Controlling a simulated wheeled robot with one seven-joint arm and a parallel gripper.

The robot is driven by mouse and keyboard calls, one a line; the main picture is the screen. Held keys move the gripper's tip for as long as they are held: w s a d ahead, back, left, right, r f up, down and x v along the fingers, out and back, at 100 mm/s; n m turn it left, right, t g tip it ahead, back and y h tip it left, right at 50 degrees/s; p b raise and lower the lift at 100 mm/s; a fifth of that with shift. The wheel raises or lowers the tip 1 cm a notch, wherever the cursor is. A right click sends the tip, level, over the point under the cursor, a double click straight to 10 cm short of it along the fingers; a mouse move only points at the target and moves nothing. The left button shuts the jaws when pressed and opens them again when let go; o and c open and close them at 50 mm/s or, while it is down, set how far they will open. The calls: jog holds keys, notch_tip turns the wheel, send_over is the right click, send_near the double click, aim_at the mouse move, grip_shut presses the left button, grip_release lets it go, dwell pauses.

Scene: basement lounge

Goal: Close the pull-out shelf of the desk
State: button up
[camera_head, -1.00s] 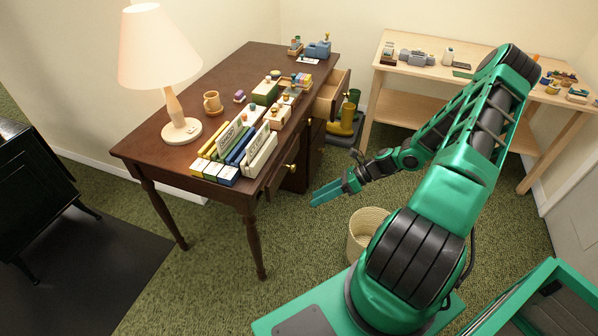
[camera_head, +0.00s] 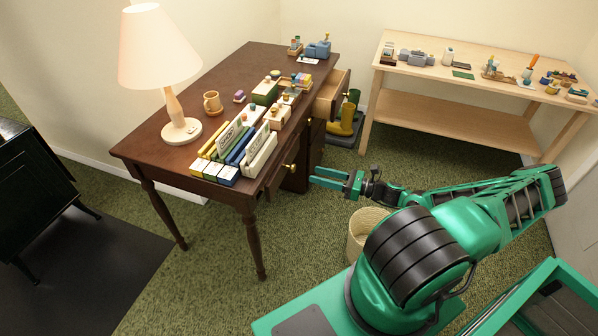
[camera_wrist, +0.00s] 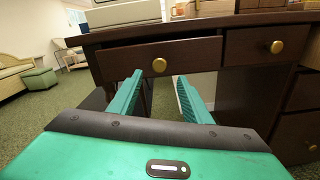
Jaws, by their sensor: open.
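The dark brown desk (camera_head: 240,75) stands at left centre in the head view. Its near front panel (camera_head: 276,183), with a brass knob (camera_head: 290,167), juts out slightly below the desktop; I take this as the pull-out shelf. In the wrist view this panel (camera_wrist: 195,57) lies straight ahead, with its knob (camera_wrist: 159,65) between my fingers in the picture and a dark gap above it. My gripper (camera_head: 314,176) is open and empty, level and pointing at the panel, with a small gap to it. Its fingers also show in the wrist view (camera_wrist: 159,80).
A far drawer (camera_head: 331,96) of the desk stands open. Books (camera_head: 232,152), a lamp (camera_head: 160,60) and a mug (camera_head: 212,103) stand on the desktop. A wicker basket (camera_head: 364,232) is on the floor beneath my arm. A light wooden workbench (camera_head: 450,110) stands behind.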

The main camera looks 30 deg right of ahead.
aim_at(295, 169)
jog(key=x, duration=0.7)
jog(key=shift+w+a, duration=0.25)
grip_shut()
jog(key=shift+d, duration=0.1)
